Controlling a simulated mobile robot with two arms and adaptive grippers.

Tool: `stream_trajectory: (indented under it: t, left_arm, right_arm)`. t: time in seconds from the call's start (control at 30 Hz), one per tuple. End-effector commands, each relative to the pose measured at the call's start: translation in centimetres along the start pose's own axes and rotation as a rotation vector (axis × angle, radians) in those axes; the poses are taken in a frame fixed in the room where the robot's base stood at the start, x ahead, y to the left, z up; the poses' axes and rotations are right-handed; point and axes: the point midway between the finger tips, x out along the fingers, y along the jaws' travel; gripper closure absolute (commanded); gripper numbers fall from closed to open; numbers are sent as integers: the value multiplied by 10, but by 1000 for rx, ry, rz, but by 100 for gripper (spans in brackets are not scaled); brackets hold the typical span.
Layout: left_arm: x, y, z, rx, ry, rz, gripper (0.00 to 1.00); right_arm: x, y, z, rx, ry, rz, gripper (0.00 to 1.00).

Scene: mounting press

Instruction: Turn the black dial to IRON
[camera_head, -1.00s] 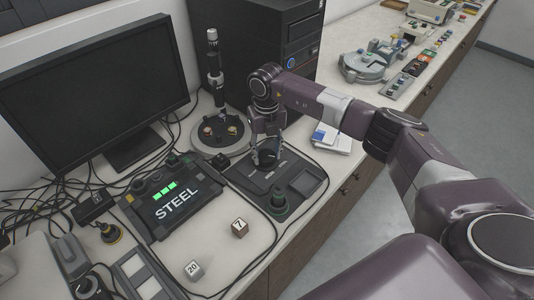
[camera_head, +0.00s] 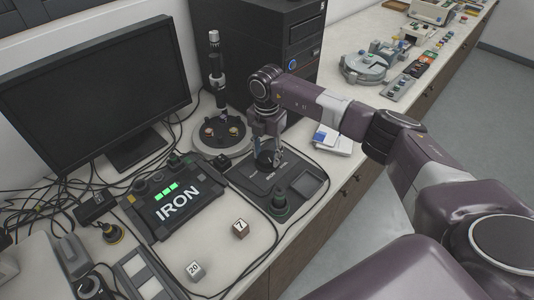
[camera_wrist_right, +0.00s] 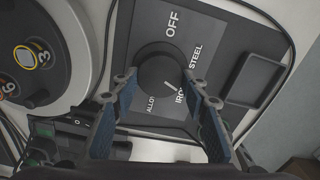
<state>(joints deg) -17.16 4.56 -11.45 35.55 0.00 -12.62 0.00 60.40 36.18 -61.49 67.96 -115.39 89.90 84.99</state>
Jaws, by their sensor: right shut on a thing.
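The black dial (camera_wrist_right: 155,72) sits on a dark control panel (camera_wrist_right: 213,28) marked OFF, STEEL, IRON and ALLOY. Its white pointer line is aimed at the IRON label. My right gripper (camera_wrist_right: 161,80) is shut on the dial, one finger on each side. In the head view, the right gripper (camera_head: 267,148) reaches down to the panel (camera_head: 248,178) and partly hides the dial. The display box (camera_head: 172,208) to the left reads IRON, with green bars lit above the word. My left gripper is not in view.
A monitor (camera_head: 95,85) and a black computer tower (camera_head: 258,55) stand behind. A round base with a column (camera_head: 216,85) is just behind the panel. Cubes marked 7 (camera_head: 240,229) and 20 (camera_head: 195,271) lie in front. Cables run around the panel.

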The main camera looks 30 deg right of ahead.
Motion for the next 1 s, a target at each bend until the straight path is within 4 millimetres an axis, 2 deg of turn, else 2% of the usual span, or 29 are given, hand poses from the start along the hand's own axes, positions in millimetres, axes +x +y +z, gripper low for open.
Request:
stream_trajectory:
  t: [0.33, 0.83, 0.87, 1.0]
  left_arm:
    - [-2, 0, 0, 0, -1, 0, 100]
    - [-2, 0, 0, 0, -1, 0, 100]
    - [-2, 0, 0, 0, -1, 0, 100]
    - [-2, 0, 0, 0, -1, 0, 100]
  right_arm:
    - [-2, 2, 2, 124, -3, 4, 83]
    - [-2, 2, 2, 140, -3, 5, 83]
    - [-2, 2, 2, 140, -3, 5, 57]
    - [-1, 2, 1, 139, -2, 3, 42]
